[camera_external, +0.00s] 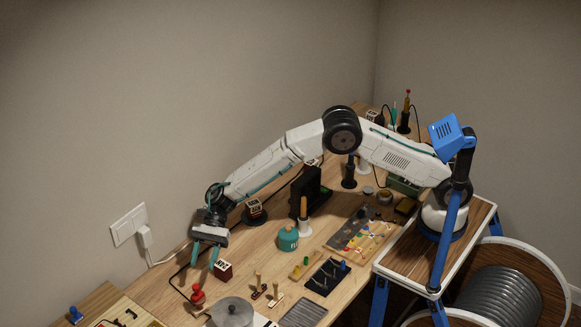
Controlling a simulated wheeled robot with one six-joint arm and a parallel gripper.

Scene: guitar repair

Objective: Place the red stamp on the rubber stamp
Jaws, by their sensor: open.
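A red stamp-like piece with a round knob (197,293) stands upright near the front left of the wooden workbench. My gripper (204,262) points down above and slightly behind it, with its two teal fingers apart and nothing between them. The fingertips look clear of the red piece. A dark red block with a pale marked top (222,271) sits just right of the fingers. A blue knobbed piece (76,315) stands at the far left. I cannot tell which piece is the rubber stamp.
A round grey metal object (233,313) lies close to the red piece. Small wooden-handled pieces (259,285), a dark tool mat (327,276) and a teal pot (288,238) stand to the right. A black cable runs near my gripper. A wall socket (129,224) is behind.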

